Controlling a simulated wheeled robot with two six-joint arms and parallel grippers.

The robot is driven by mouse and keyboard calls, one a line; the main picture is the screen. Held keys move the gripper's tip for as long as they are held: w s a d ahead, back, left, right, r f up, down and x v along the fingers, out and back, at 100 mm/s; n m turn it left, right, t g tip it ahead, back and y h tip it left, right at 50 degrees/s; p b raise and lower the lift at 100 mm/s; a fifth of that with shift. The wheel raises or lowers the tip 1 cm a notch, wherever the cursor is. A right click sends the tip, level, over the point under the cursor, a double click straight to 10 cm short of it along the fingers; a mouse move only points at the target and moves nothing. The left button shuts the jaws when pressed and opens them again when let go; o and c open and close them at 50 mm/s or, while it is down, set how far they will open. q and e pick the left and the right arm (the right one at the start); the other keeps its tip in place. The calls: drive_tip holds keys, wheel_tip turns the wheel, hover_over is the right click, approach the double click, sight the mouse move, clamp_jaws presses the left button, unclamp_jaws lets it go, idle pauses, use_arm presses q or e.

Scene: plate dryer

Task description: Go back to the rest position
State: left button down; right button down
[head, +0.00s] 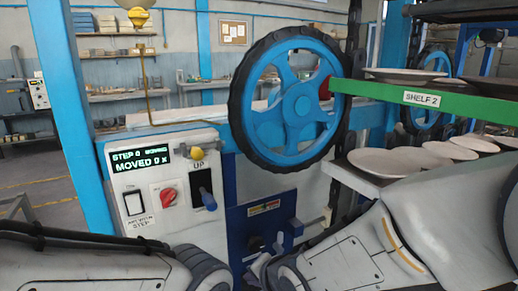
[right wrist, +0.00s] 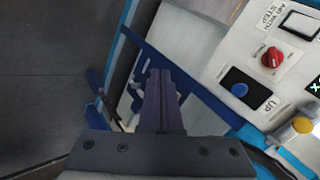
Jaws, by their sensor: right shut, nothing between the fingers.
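My right gripper (head: 258,266) is low in the middle of the head view, in front of the lower blue panel. The right wrist view shows its fingers (right wrist: 160,100) closed together and empty. They point past the lower edge of the white control panel (head: 163,185), apart from its knobs. My left arm comes in at the bottom left; its fingers are not visible. The panel carries a display (head: 141,160) reading STEP 0 MOVING, a red knob (head: 168,195) and a blue-tipped lever (head: 207,197) under the word UP.
A large blue handwheel (head: 300,105) with a black rim stands behind the panel. At right, a green SHELF 2 edge (head: 440,101) and racks with pale plates (head: 400,162) reach close above my right arm. A blue post (head: 75,110) stands at left, with open floor beyond.

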drive_tip(key=s+d+n+g+h, duration=0.2)
drive_tip(key=s+d+n+g, duration=0.15)
drive_tip(key=s+n, duration=0.55)
drive_tip(key=s+d+n+g+h, duration=0.1)
drive_tip(key=s+d+n+g, duration=0.4)
drive_tip(key=s, duration=0.6)
wheel_tip(320, 180, up, 14)
drive_tip(key=a+n+t+p, duration=0.1)
drive_tip(key=a+p, duration=0.1)
drive_tip(key=p, duration=1.1)
drive_tip(key=shift+w+p, duration=0.3)
drive_tip(key=shift+p, duration=0.1)
drive_tip(key=shift+a+f, duration=0.1)
